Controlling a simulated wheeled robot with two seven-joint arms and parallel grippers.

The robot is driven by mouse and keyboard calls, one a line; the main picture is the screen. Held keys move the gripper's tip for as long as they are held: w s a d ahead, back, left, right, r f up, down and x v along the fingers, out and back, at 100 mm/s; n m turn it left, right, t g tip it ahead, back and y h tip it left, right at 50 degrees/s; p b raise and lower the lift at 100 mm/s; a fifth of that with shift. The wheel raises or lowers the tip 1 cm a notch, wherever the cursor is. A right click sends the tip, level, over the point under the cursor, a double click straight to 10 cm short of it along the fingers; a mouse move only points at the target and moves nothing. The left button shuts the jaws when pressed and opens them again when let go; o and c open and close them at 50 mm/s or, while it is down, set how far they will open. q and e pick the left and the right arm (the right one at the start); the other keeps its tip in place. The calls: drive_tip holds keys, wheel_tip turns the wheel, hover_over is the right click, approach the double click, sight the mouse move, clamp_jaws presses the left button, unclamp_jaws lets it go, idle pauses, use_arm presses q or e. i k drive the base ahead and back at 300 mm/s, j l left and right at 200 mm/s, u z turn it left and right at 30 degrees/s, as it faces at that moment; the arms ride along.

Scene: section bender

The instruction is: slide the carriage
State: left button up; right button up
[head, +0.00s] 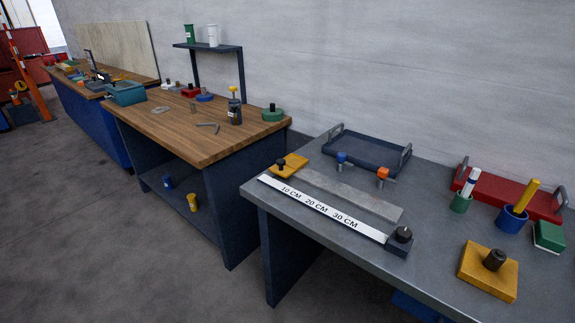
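A white scale (322,208) marked 10 CM, 20 CM and 30 CM runs along the front of the grey table, beside a flat grey metal bar (350,194). At the scale's right end sits a dark block with a black knob (401,240). Near the left end of the bar is a yellow plate with a black knob (288,166). Either may be the carriage; I cannot tell which. Neither of my grippers is in the head view.
Behind the bar are a dark tray (368,150) and blue and orange knobs. At right are a red tray (510,195), green and blue cups with markers, a green-and-white block and a yellow block with a black knob (489,270). A wooden bench (190,125) stands left, across a gap.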

sight(285, 167)
drive_tip(key=i+j, duration=0.3)
drive_tip(key=i, duration=0.15)
drive_tip(key=i+j+z, duration=0.1)
drive_tip(key=i+j, duration=0.2)
drive_tip(key=i, duration=0.1)
